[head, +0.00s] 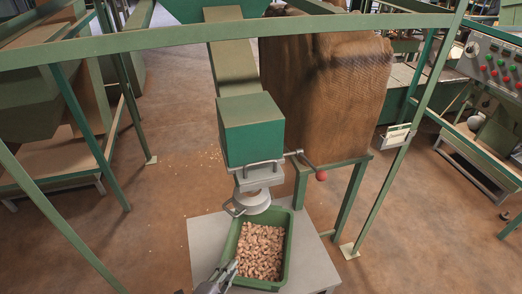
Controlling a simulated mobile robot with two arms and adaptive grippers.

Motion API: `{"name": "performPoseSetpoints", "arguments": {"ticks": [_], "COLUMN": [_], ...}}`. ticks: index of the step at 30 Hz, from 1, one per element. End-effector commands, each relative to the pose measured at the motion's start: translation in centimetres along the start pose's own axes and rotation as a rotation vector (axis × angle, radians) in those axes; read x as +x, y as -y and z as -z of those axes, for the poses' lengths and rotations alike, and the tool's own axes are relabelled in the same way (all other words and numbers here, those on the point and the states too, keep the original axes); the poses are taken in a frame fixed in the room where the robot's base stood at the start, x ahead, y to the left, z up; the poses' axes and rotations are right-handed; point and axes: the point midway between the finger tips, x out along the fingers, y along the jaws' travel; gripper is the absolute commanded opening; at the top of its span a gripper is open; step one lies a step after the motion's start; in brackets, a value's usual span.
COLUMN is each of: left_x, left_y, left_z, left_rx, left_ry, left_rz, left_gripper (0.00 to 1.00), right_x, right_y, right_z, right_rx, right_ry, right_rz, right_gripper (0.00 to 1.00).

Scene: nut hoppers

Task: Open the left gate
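A green hopper box (251,130) hangs in the middle of the head view, fed by a sloping chute (233,68). Under it is a grey metal outlet (258,179) with bar handles, which looks like the gate. A lever with a red knob (320,175) sticks out to its right. I cannot tell whether the gate is open or shut. A round pale spout (253,199) sits below. My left gripper (231,267) is at the bottom edge, over the near left corner of the green bin, below and apart from the gate. Its finger opening is unclear.
The green bin (288,246) holds many pale nuts and stands on a grey table (205,242). Green frame bars (150,40) cross above and beside the hopper. A brown sack (325,90) is behind it. A control panel (495,60) stands at the right. Some nuts lie on the floor.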

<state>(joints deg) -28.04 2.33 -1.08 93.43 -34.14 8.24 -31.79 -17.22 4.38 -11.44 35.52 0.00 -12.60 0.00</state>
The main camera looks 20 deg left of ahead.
Motion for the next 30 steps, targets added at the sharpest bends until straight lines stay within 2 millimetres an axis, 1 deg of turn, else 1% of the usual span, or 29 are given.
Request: {"name": "performPoseSetpoints", "arguments": {"ticks": [1, 2, 3, 6, 9, 12, 13, 17, 20, 30], "left_x": [-0.8, -1.3, -2.0, -3.9, -5.3, -6.0, -5.9, -4.9, -3.3, 3.5], "left_y": [5.3, 7.8, 10.8, 16.7, 20.2, 21.8, 22.1, 22.7, 23.5, 26.1], "left_z": [2.2, 3.2, 4.6, 7.4, 9.2, 10.1, 10.2, 10.7, 11.2, 13.1], "left_rx": [0.099, 0.162, 0.239, 0.405, 0.513, 0.566, 0.573, 0.578, 0.578, 0.572], "left_ry": [-0.042, -0.063, -0.087, -0.123, -0.141, -0.147, -0.148, -0.15, -0.15, -0.149], "left_rz": [0.085, 0.132, 0.191, 0.311, 0.387, 0.424, 0.428, 0.433, 0.434, 0.432], "left_gripper": [0.18, 0.18, 0.18, 0.18, 0.18, 0.18, 0.18, 0.18, 0.18, 0.18], "right_x": [-1.3, -1.6, -2.0, -2.7, -3.1, -3.3, -3.3, -3.9, -4.6, -6.9], "right_y": [0.0, 0.0, 0.0, 0.0, 0.0, 0.0, 0.0, -0.1, -0.2, -0.5], "right_z": [0.1, 0.2, 0.2, 0.3, 0.3, 0.3, 0.3, 0.4, 0.4, 0.6], "right_rx": [0.0, 0.0, 0.0, 0.0, 0.0, 0.0, 0.0, -0.001, -0.001, -0.003], "right_ry": [0.0, 0.0, 0.0, 0.0, 0.0, 0.0, 0.0, 0.0, 0.0, 0.001], "right_rz": [0.001, 0.001, 0.0, 0.0, 0.0, 0.0, 0.0, 0.0, -0.002, -0.005], "right_gripper": [0.25, 0.25, 0.25, 0.25, 0.25, 0.25, 0.25, 0.25, 0.25, 0.25]}}
